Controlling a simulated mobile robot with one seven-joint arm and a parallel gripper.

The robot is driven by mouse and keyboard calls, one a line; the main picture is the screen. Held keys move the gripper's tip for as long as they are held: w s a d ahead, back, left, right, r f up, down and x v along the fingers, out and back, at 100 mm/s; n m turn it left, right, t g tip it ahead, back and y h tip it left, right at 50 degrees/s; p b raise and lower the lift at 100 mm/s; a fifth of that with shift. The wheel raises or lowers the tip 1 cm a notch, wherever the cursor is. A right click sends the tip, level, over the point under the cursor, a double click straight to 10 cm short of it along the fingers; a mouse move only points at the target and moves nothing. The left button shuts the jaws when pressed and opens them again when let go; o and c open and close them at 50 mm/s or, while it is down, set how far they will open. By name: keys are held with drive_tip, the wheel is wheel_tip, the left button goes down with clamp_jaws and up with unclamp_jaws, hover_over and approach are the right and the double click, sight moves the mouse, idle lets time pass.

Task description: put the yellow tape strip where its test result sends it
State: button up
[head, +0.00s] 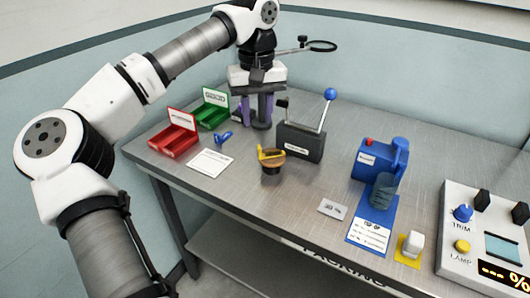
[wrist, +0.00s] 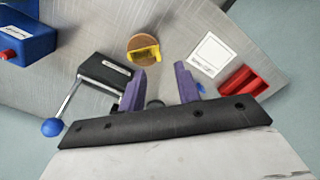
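The yellow tape strip (head: 271,154) lies on a round cork-topped stand (head: 271,168) near the middle of the table. The strip (wrist: 146,54) also shows on the cork disc (wrist: 138,43) in the wrist view. My gripper (head: 258,121) is above the table's back part, behind and above the strip. In the wrist view its two purple fingers (wrist: 160,73) are wide apart with nothing held between them. A red tray (head: 174,142) and a green tray (head: 211,112) with labelled back plates stand at the left; their lettering is too small to read.
A dark box with a blue-knobbed lever (head: 299,142) stands right of the strip. A blue clip-like piece (head: 223,137) and white card (head: 210,161) lie left. A blue device (head: 370,165), blue card (head: 370,236), white block (head: 414,243) and control panel (head: 459,250) are right.

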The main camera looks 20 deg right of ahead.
sight(260, 147)
drive_tip(key=f, duration=0.3)
drive_tip(key=f+p, duration=0.1)
drive_tip(key=f, duration=0.4)
drive_tip(key=shift+w+d+f, duration=0.25)
drive_tip(key=shift+f, duration=0.05)
clamp_jaws()
